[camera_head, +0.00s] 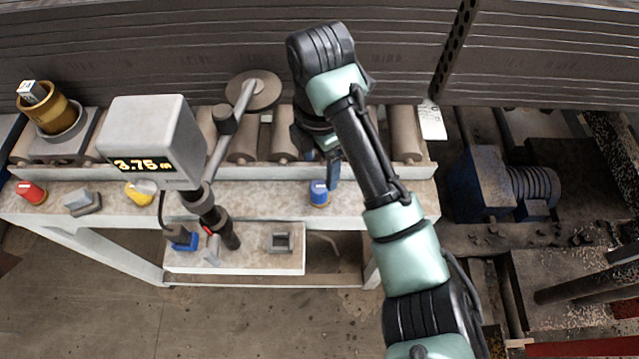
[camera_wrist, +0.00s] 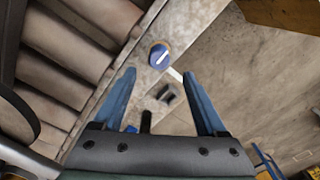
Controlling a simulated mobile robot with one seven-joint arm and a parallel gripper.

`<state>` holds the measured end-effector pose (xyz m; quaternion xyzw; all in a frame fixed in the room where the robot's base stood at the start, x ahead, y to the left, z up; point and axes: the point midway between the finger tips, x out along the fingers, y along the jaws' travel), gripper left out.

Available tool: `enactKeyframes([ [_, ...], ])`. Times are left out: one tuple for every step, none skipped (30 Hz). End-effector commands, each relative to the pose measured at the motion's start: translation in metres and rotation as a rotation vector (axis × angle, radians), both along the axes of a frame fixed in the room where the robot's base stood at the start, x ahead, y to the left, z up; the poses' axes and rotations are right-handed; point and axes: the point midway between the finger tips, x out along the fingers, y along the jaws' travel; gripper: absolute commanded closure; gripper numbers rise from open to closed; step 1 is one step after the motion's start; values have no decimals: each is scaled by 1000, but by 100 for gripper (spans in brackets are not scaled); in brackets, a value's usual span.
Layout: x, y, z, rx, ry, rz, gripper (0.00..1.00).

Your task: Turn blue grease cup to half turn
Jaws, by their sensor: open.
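The blue grease cup (camera_head: 319,192) sits on the front ledge of the roller bench, with a tan base and a white mark on its top. It also shows in the wrist view (camera_wrist: 159,54), where the white mark runs as a slanted line across the round blue top. My gripper (camera_head: 334,172) is above and slightly right of the cup in the head view. In the wrist view its two blue fingers (camera_wrist: 162,92) are spread wide and empty, and the cup lies beyond the fingertips, apart from them.
A red cup (camera_head: 31,192) and a yellow cup (camera_head: 141,191) stand left on the ledge (camera_head: 270,197). A grey display box (camera_head: 155,140) reading 3.75 m and a jointed stand rise left of my gripper. Rollers (camera_head: 243,140) lie behind. A lower shelf holds a hollow grey block (camera_head: 281,242).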

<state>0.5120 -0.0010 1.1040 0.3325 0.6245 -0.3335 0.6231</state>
Motion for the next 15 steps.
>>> enactKeyframes([
  [-1,1,-13,2,6,-1,26],
  [-1,0,-17,1,6,-3,26],
  [-1,0,-25,0,6,-3,26],
  [-1,0,-31,0,5,-2,26],
  [-1,0,-37,1,4,-2,26],
  [-1,0,-44,-1,4,-2,26],
  [-1,0,-49,0,2,-2,26],
  [-1,0,-54,0,2,-3,26],
  [-1,0,-60,0,2,-3,26],
  [-1,0,-64,0,2,-3,26],
  [0,0,-68,1,1,-2,26],
  [0,0,-72,-1,1,-2,26],
  [0,0,-74,-1,-1,-2,26],
  [0,0,-76,0,-1,-1,26],
  [0,0,-78,-1,-2,-2,26],
])
